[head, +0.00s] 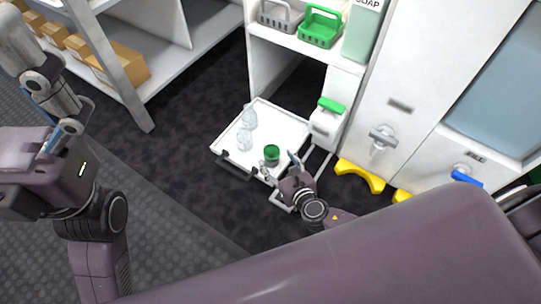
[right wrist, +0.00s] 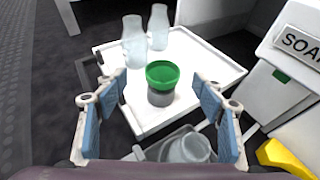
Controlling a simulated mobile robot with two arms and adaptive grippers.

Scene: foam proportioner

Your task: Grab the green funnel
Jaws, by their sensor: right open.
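The green funnel (head: 271,152) sits at the front right of a white pull-out tray (head: 232,143). In the right wrist view the funnel (right wrist: 162,72) is upright, with a grey cylindrical part below its green rim. My right gripper (head: 279,165) is close to it, on its near side. In the right wrist view my right gripper (right wrist: 160,84) is open, its blue-padded fingers standing left and right of the funnel, apart from it. My left gripper (head: 66,132) is at the far left, away from the tray; its finger opening is unclear.
Two clear bottles (right wrist: 134,42) (right wrist: 158,27) stand behind the funnel on the tray. A clear container (right wrist: 188,148) is below the tray's near edge. A white soap dispenser (head: 327,122) stands right of the tray. Shelves with green (head: 320,27) and grey baskets (head: 281,14) are above.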

